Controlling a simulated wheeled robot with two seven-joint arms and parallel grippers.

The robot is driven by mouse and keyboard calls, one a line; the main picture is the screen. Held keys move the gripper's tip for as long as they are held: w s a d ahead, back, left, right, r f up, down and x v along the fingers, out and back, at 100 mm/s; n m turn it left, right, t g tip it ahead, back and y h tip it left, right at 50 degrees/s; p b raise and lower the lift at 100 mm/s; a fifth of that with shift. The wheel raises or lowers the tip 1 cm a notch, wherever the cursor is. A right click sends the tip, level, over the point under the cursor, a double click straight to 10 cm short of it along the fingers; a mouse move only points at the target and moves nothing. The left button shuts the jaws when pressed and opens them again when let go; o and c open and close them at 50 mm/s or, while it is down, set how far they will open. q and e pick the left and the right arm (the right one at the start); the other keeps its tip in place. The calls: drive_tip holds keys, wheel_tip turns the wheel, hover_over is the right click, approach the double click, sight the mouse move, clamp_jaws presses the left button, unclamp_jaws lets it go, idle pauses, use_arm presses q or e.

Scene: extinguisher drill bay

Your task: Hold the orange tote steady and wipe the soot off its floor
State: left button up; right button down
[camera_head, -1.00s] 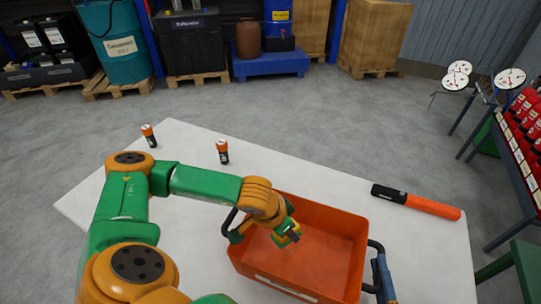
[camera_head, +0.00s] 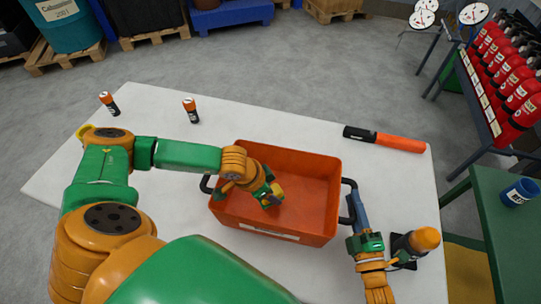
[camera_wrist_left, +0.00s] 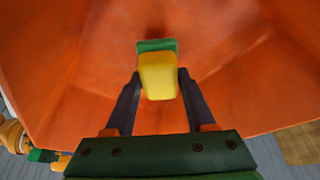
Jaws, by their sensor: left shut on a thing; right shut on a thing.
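The orange tote (camera_head: 318,215) sits on the white table, its open top showing the floor inside. My left gripper (camera_head: 266,193) reaches down inside the tote, shut on a yellow and green sponge (camera_head: 277,189). The sponge shows between the fingers in the left wrist view (camera_wrist_left: 158,78), over the orange floor; whether it touches the floor I cannot tell. Faint darker smudges show on the orange inside, but I cannot tell soot from shade. My right gripper (camera_head: 357,211) is shut at the tote's black right handle (camera_head: 346,187). The fingers partly hide the handle.
A black and orange baton (camera_head: 385,138) lies behind the tote on the right. A dark item with an orange top (camera_head: 424,239) is beside my right gripper. A green table (camera_head: 490,230) stands at right.

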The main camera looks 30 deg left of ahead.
sight(285, 201)
use_arm(q)
drive_tip(key=shift+f, duration=0.5)
drive_tip(key=shift+d+f, duration=0.2)
drive_tip(key=shift+f, duration=0.6)
drive_tip(key=shift+c, duration=0.7)
drive_tip(key=shift+w+d+f, duration=0.1)
drive_tip(key=shift+w+d, duration=0.25)
drive_tip(key=shift+d, duration=0.55)
drive_tip(key=shift+w+d, duration=0.3)
drive_tip(key=shift+d, duration=0.6)
drive_tip(key=a, duration=0.2)
drive_tip(key=s+a, duration=0.1)
drive_tip(key=a, duration=0.1)
drive_tip(key=shift+s, duration=0.15)
drive_tip(key=shift+w+a, duration=0.2)
drive_tip(key=shift+w, duration=0.5)
drive_tip(key=shift+w+d, duration=0.3)
drive_tip(key=shift+d, duration=0.65)
drive_tip(key=shift+w+d, duration=0.25)
drive_tip(key=shift+d, duration=0.7)
drive_tip(key=shift+s+a, duration=0.3)
drive_tip(key=shift+a, duration=0.6)
drive_tip(key=shift+s+a, duration=0.3)
drive_tip(key=shift+a, duration=0.6)
drive_tip(key=shift+a+r, duration=0.15)
drive_tip(key=shift+r, duration=3.95)
use_arm(e)
drive_tip(key=c, duration=0.7)
unclamp_jaws()
